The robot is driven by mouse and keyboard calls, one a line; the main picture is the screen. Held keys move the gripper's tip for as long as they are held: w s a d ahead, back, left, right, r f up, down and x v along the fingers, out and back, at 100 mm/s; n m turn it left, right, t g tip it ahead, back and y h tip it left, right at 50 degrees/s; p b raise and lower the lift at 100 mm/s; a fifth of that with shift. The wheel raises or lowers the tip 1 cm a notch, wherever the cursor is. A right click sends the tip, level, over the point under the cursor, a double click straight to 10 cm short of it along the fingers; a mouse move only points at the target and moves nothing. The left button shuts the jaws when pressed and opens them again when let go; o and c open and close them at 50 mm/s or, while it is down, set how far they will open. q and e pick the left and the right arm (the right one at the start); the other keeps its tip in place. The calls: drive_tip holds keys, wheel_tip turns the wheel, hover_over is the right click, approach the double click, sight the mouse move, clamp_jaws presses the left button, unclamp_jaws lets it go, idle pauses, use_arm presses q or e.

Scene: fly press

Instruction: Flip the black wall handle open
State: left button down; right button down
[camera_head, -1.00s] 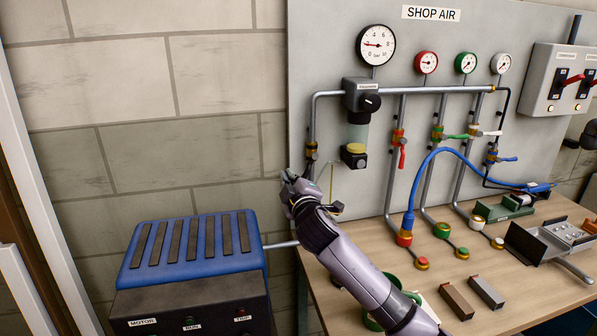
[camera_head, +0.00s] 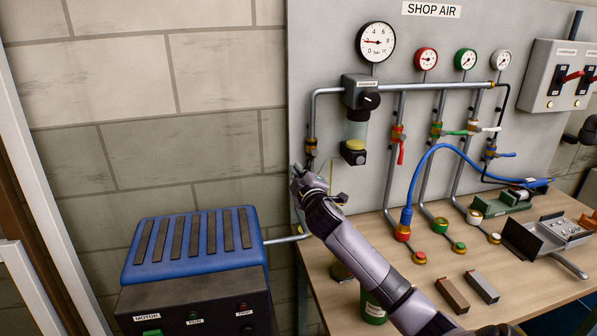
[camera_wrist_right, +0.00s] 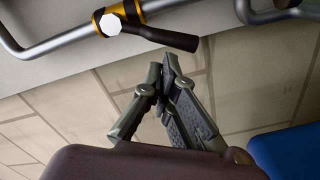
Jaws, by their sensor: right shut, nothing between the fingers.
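The black handle (camera_wrist_right: 168,37) sticks out from a brass valve (camera_wrist_right: 120,20) on a grey pipe in the right wrist view. It points right and slightly down in that picture. In the head view the brass valve (camera_head: 311,143) is on the leftmost vertical pipe, and its handle is hard to make out near my gripper. My right gripper (camera_head: 298,172) is just below that valve. In the right wrist view its fingers (camera_wrist_right: 163,68) are together and empty, with the tips just below the handle. I cannot tell whether they touch it. My left gripper is not in view.
A blue-topped motor box (camera_head: 190,245) stands at lower left. A blue hose (camera_head: 418,180) and several coloured valves are to the right.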

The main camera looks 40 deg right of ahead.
drive_tip(key=shift+s+d+f+n, duration=0.15)
drive_tip(key=shift+d+f+n, duration=0.2)
drive_tip(key=shift+n, duration=0.55)
drive_tip(key=shift+s+d+f+n+p, duration=0.2)
drive_tip(key=shift+d+f+n+p, duration=0.2)
drive_tip(key=shift+n, duration=0.65)
drive_tip(key=shift+s+d+f+n+p, duration=0.25)
drive_tip(key=shift+f+n, duration=0.25)
drive_tip(key=shift+n, duration=0.55)
drive_tip(key=shift+d, duration=0.1)
drive_tip(key=shift+w, duration=0.1)
